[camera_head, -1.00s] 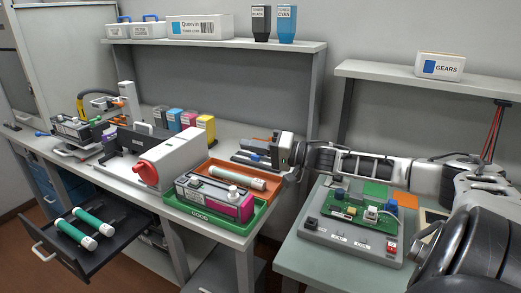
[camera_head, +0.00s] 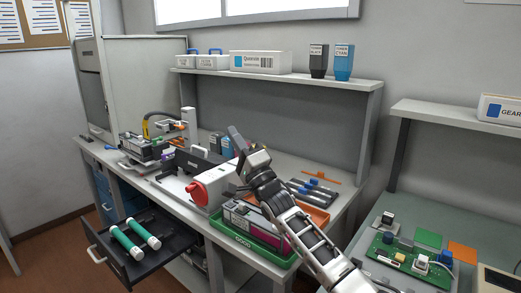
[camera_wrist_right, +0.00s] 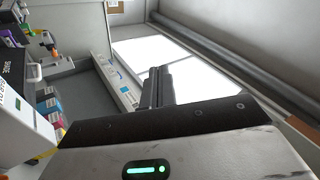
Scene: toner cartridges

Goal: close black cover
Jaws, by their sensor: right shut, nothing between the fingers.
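The black cover (camera_head: 187,164) is the dark upright panel with a white handle (camera_head: 200,152) on the grey-white machine (camera_head: 211,187) in the head view. It appears to stand raised at the back of the machine; its exact angle is hard to tell. My right gripper (camera_head: 237,137) is shut and empty, pointing upward, in front of the bench's back panel. In the picture it lies to the right of the cover and apart from it. In the right wrist view the shut fingers (camera_wrist_right: 156,86) point toward the wall and bright window. My left gripper is not in view.
A red knob (camera_head: 196,193) sits on the machine's front. A green tray (camera_head: 262,250) with a toner cartridge (camera_head: 240,216) lies below my right forearm. A black drawer (camera_head: 160,257) with two green rollers is pulled out. A shelf (camera_head: 290,80) runs above the bench.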

